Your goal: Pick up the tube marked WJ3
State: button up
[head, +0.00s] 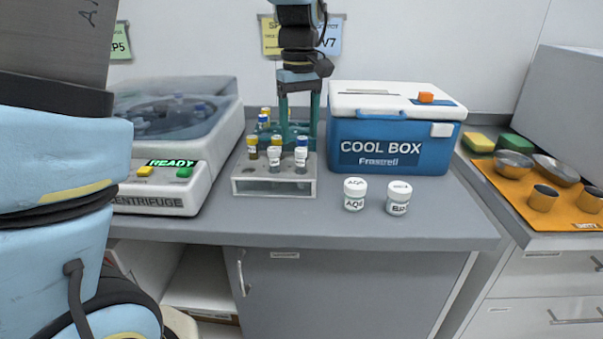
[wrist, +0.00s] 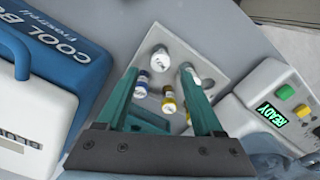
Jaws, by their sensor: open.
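A pale rack (head: 242,187) on the grey counter holds several small tubes with yellow, blue and white caps. At its front stand two white-capped tubes (head: 274,158) and (head: 301,158). I cannot read WJ3 on any tube. My gripper (head: 299,122) is open, its green fingers pointing down over the back of the rack. In the wrist view my gripper (wrist: 161,72) has its fingers apart, with a white cap (wrist: 160,54), a blue-capped tube (wrist: 141,90) and a yellow-capped tube (wrist: 169,105) showing between them. It appears to hold nothing. My fingers partly hide the back tubes.
A centrifuge (head: 150,200) reading READY stands left of the rack. A blue cool box (head: 390,148) stands at the back right. Two white-lidded jars (head: 354,194) and (head: 398,198) stand in front of it. An orange mat (head: 510,190) with metal bowls lies far right.

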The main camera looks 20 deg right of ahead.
aim_at(301, 149)
jog(key=f, duration=0.3)
jog(key=f+p, duration=0.1)
jog(key=f, duration=0.1)
jog(key=shift+s, duration=0.3)
jog(key=shift+c, duration=0.3)
grip_shut()
